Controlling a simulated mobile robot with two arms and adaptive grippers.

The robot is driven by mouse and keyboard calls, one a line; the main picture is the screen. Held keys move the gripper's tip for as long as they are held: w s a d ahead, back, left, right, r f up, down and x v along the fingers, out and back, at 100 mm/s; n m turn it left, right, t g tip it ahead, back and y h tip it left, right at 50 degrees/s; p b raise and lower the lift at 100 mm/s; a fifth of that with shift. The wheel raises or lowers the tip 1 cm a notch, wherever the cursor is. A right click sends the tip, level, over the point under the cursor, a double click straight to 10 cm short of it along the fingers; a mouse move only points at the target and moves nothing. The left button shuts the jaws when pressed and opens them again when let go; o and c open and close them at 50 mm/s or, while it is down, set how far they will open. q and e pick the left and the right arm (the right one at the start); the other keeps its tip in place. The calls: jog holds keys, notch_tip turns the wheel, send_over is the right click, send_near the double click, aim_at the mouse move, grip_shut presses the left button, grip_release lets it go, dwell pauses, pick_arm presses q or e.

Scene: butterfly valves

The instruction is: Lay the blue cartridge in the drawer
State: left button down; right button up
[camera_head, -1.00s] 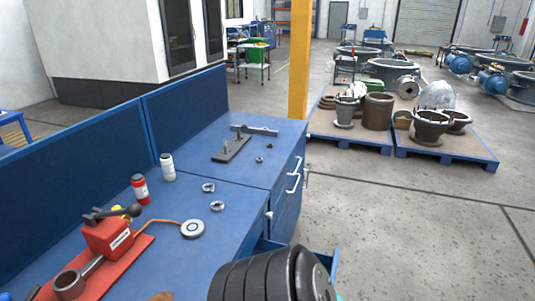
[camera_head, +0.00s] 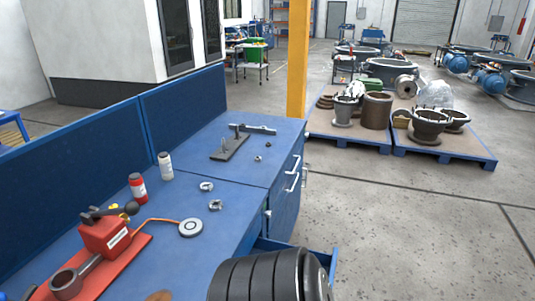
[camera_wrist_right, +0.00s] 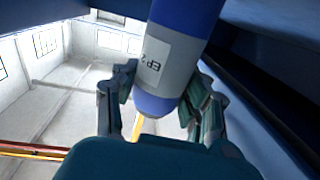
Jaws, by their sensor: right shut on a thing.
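The blue cartridge (camera_wrist_right: 176,62) with a pale printed label is in the right wrist view, entering from the top with its rounded end between the fingers. My right gripper (camera_wrist_right: 158,100) is shut on it. In the head view my dark arm hides this gripper and the cartridge. The open blue drawer (camera_head: 333,264) sticks out of the bench front at the bottom; my arm covers most of it, so its inside is hidden. Blue panels lie close around the cartridge in the wrist view; I cannot tell whether it touches them. My left gripper is not in view.
The blue workbench (camera_head: 205,255) holds a red tool (camera_head: 104,236), two small bottles, metal rings and a grey fixture (camera_head: 230,147). Pallets with valve parts (camera_head: 375,110) stand farther back. The floor right of the bench is clear.

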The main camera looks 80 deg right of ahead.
jog(key=o, duration=1.3)
jog(key=shift+f, duration=0.1)
jog(key=shift+a+r, duration=0.15)
jog(key=shift+r, duration=0.05)
jog(key=a, duration=0.3)
jog(key=a+b, duration=0.1)
jog(key=a, duration=0.3)
jog(key=w+a, duration=0.1)
jog(key=a, duration=0.2)
jog(key=shift+a+f, duration=0.1)
jog(key=shift+a, duration=0.2)
jog(key=shift+w+a, duration=0.15)
jog(key=shift+a, duration=0.4)
